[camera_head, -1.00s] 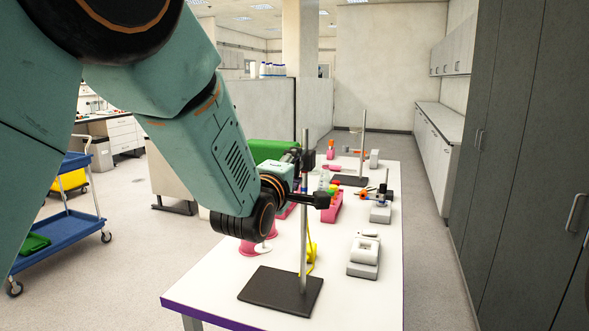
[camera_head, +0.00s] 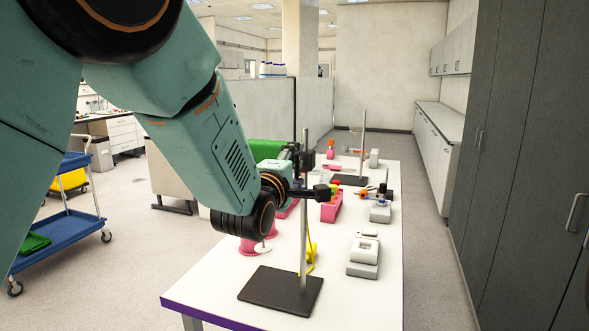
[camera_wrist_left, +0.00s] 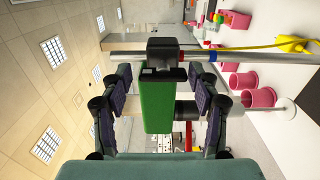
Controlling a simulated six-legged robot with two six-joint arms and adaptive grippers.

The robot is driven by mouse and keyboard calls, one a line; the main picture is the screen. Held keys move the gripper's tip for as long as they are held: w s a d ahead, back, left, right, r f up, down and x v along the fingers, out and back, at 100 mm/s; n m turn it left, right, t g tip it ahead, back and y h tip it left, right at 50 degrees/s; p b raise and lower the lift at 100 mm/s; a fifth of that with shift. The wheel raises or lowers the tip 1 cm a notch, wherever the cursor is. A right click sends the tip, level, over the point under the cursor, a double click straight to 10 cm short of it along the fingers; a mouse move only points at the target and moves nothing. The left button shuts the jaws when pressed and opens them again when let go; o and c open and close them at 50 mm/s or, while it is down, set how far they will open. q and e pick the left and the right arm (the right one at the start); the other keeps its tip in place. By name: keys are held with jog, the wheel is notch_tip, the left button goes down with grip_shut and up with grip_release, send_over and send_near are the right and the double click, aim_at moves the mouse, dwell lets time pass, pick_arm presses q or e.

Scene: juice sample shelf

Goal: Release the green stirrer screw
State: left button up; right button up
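The green stirrer screw (camera_wrist_left: 157,105) is a long green block in the left wrist view, joined to a black clamp (camera_wrist_left: 162,48) on a metal rod. My left gripper (camera_wrist_left: 158,74) has one finger on each side of it. The fingers stand apart, with gaps visible between them and the green block. In the head view, my left gripper (camera_head: 314,177) is beside the upright rod (camera_head: 303,230) of the near stand, and I cannot make out the green screw there. My right gripper is not in view.
The rod rises from a black base plate (camera_head: 281,292) on the white table (camera_head: 215,290). A pink tube rack (camera_head: 331,210), a grey-white device (camera_head: 364,256) and a second stand (camera_head: 363,150) are farther along. Pink cups (camera_wrist_left: 257,97) and a yellow cable thing (camera_wrist_left: 285,44) are beside the rod.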

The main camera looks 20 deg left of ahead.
pick_arm(q)
jog(key=shift+o, duration=0.6)
jog(key=shift+f, duration=0.1)
jog(key=shift+s, duration=0.15)
jog(key=s, duration=1.2)
jog(key=shift+a, duration=0.2)
